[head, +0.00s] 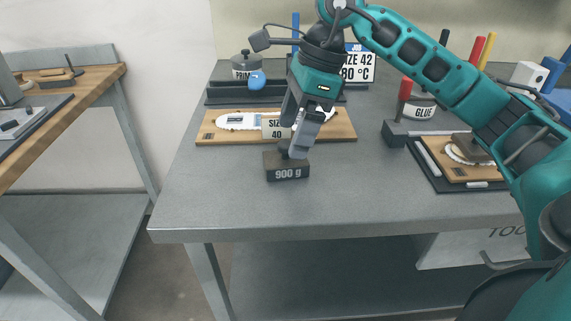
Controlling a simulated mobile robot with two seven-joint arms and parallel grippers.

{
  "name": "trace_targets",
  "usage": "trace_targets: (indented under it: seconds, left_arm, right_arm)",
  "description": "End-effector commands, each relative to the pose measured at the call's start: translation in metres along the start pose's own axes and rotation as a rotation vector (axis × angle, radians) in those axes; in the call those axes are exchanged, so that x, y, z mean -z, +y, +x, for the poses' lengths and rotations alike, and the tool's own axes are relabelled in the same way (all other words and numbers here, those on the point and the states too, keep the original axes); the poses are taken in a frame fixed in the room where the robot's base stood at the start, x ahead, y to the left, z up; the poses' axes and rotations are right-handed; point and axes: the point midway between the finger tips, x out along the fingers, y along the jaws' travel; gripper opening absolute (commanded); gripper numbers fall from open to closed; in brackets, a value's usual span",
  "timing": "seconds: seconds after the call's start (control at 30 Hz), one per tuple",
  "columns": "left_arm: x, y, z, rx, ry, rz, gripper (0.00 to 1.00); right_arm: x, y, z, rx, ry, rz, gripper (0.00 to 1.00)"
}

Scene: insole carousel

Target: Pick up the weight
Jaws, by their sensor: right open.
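The weight (287,173) is a dark block marked "900 g" with a dark knob on top. It stands on the grey table in front of a wooden board. My right gripper (293,150) points down at the weight from above, with its grey fingers around or just beside the knob. The fingers partly hide the knob, so I cannot tell whether they touch it. My right gripper is open. My left gripper is not in view.
The wooden board (220,135) behind the weight carries a white insole and a "SIZE 40" card (272,128). A primer pot (245,66), a glue pot (420,107) and a dark tray (430,170) stand farther off. The table's front left is clear.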

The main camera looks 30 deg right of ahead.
Motion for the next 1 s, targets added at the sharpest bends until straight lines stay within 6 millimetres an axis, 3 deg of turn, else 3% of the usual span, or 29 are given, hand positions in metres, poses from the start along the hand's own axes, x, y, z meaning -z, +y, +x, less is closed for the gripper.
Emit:
trace_targets:
  seconds: [0.4, 0.67, 1.0]
  left_arm:
    - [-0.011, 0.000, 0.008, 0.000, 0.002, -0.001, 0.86]
    - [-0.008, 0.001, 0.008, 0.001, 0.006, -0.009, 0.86]
    - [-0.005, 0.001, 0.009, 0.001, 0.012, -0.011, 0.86]
  right_arm:
    - [0.005, 0.002, 0.050, -0.003, 0.000, -0.001, 0.88]
    - [0.004, 0.001, 0.052, -0.001, -0.001, -0.001, 0.87]
    - [0.004, 0.001, 0.052, -0.001, -0.001, -0.001, 0.55]
